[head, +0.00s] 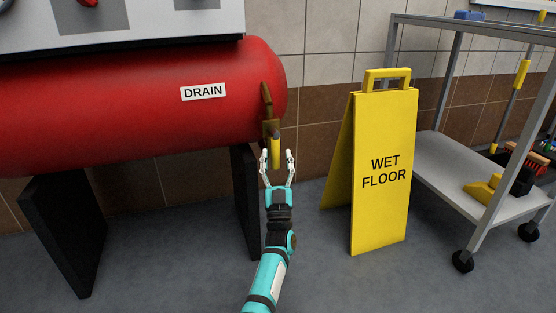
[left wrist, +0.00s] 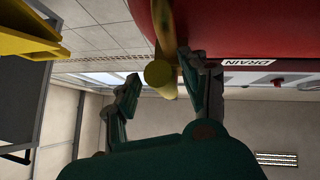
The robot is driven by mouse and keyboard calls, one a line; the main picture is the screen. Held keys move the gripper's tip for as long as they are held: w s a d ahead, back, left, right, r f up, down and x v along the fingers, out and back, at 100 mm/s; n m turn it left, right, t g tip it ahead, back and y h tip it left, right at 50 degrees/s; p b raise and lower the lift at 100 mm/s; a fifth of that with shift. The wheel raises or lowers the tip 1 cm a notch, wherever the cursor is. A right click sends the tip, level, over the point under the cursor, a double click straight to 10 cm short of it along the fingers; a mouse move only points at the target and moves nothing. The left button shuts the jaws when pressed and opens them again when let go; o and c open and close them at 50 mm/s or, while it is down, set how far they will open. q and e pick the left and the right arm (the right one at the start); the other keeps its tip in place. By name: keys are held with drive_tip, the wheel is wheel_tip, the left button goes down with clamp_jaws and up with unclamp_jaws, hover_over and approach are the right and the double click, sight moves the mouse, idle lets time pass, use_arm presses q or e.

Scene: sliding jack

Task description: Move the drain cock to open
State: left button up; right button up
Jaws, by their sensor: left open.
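The drain cock has a yellow handle (head: 275,151) that hangs down below the right end of the red tank (head: 140,100), near the DRAIN label (head: 203,92). My left gripper (head: 276,156) is open at the handle, with one finger on each side of it. In the left wrist view the round yellow handle end (left wrist: 158,74) shows between the spread fingertips of the left gripper (left wrist: 158,85). The right finger looks very close to the handle; I cannot tell if it touches. My right gripper is not in view.
A yellow WET FLOOR sign (head: 382,170) stands on the floor to the right of my left arm. A grey cart (head: 440,170) on wheels is farther right. Black tank supports (head: 245,200) stand under the tank. A tiled wall (head: 325,100) is behind.

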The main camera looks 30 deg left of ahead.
use_arm(q)
drive_tip(key=v, duration=1.2)
drive_tip(key=shift+w, duration=0.1)
